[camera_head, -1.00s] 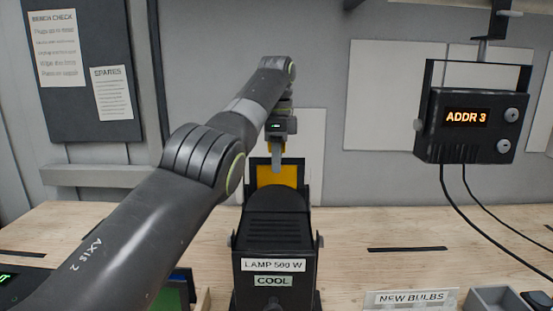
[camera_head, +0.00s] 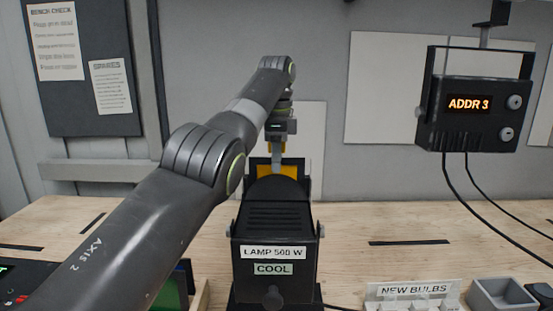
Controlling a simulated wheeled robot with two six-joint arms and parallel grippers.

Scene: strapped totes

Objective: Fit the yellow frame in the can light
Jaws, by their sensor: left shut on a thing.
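The can light (camera_head: 274,225) is a black lamp housing on the bench, labelled LAMP 500 W and COOL, its back toward me. The yellow frame (camera_head: 291,171) shows behind its rounded top, in front of a black upright plate (camera_head: 304,185) at the lamp's far end. My left gripper (camera_head: 277,160) reaches down from above and is shut on the yellow frame at its upper part. The frame's lower part is hidden behind the lamp, so I cannot tell how deep it sits. My right gripper is not in view.
A hanging black box (camera_head: 474,112) showing ADDR 3 is at right, with cables running down. A NEW BULBS holder (camera_head: 412,291) and a grey bin (camera_head: 499,294) stand at the front right. The bench (camera_head: 365,220) right of the lamp is mostly clear.

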